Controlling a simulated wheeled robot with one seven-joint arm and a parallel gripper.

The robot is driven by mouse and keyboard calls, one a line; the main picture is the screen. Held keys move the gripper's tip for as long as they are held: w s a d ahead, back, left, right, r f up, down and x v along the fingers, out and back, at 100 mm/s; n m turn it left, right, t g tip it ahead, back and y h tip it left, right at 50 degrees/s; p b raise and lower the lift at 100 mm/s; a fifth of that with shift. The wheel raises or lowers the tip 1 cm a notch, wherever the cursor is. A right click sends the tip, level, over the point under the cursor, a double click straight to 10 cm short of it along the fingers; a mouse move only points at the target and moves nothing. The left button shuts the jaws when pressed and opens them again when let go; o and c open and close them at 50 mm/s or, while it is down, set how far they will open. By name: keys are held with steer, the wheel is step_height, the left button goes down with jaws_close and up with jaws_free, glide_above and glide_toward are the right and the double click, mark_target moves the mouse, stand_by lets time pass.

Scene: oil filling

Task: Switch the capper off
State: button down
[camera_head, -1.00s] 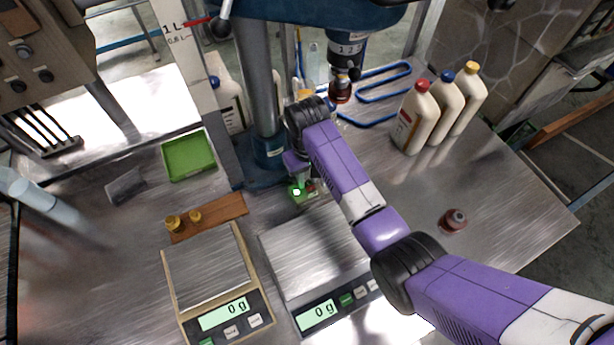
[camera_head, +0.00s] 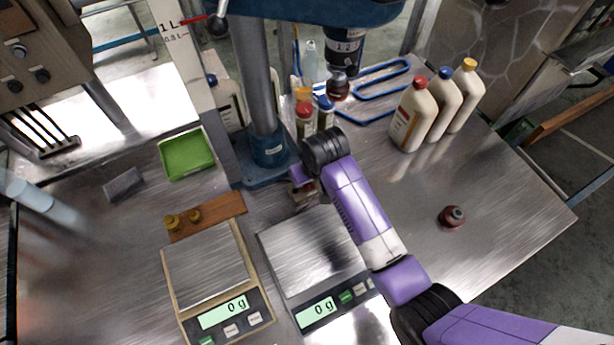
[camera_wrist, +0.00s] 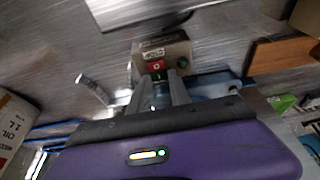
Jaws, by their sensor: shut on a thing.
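The capper is a blue machine with a grey column (camera_head: 258,85) and a head (camera_head: 345,50) holding a dark red cap. Its small switch box (camera_head: 303,193) stands by the foot of the column. In the wrist view the box (camera_wrist: 160,60) shows a red button above a green one, and a dark green lamp at right, unlit. My gripper (camera_head: 301,180) is at the box. In the wrist view my gripper's fingertips (camera_wrist: 160,82) overlap the box's near face beside the green button. They are shut on the box, though blur hides the exact contact.
Two scales (camera_head: 208,268) (camera_head: 310,250) stand in front. White bottles (camera_head: 412,115) and a loose cap (camera_head: 452,217) are right. Small bottles (camera_head: 304,118) stand behind my wrist.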

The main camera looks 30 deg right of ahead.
steer(key=c, duration=1.2)
jaws_free()
steer(key=b+v, duration=0.1)
steer(key=v, duration=0.6)
steer(key=shift+s+r, duration=0.15)
steer(key=shift+r, duration=0.25)
